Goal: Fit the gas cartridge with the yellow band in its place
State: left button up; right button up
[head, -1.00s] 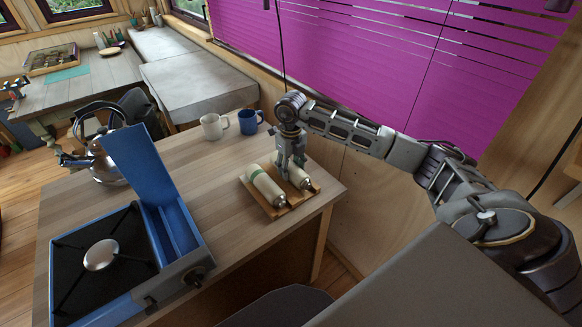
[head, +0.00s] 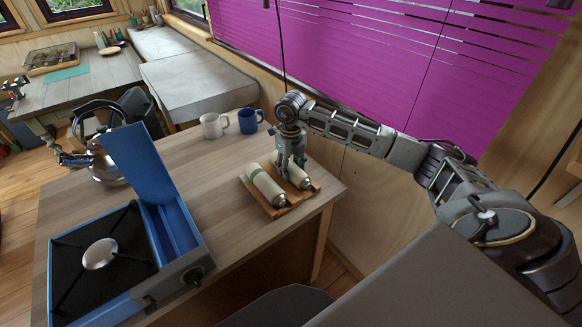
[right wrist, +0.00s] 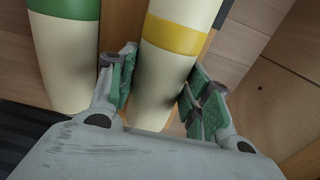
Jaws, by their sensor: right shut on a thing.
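The cartridge with the yellow band (right wrist: 178,36) is cream and lies between the fingers of my right gripper (right wrist: 155,98), which is shut on it below the band. In the head view, my right gripper (head: 291,172) points down over this cartridge (head: 304,183), on the wooden tray (head: 283,209); the gripper hides part of it. I cannot tell whether it is clear of the tray. The green-banded cartridge (head: 266,187) lies beside it on the left. The blue camping stove (head: 205,249) stands at the front left with its lid (head: 138,165) raised and a long, empty blue side compartment (head: 176,232). My left gripper is not in view.
A kettle (head: 108,167) stands behind the stove. A white mug (head: 211,126) and a blue mug (head: 248,122) stand at the back of the wooden counter (head: 205,168). The counter is clear between stove and tray. A purple blind (head: 370,60) hangs behind my right arm.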

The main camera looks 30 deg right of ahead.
jog(key=shift+f, duration=0.25)
dwell(0.3)
jog(key=o, duration=0.7)
jog(key=shift+o, duration=0.3)
jog(key=o, duration=0.5)
jog(key=o, duration=0.5)
jog(key=shift+c, duration=0.2)
jog(key=shift+r, duration=0.1)
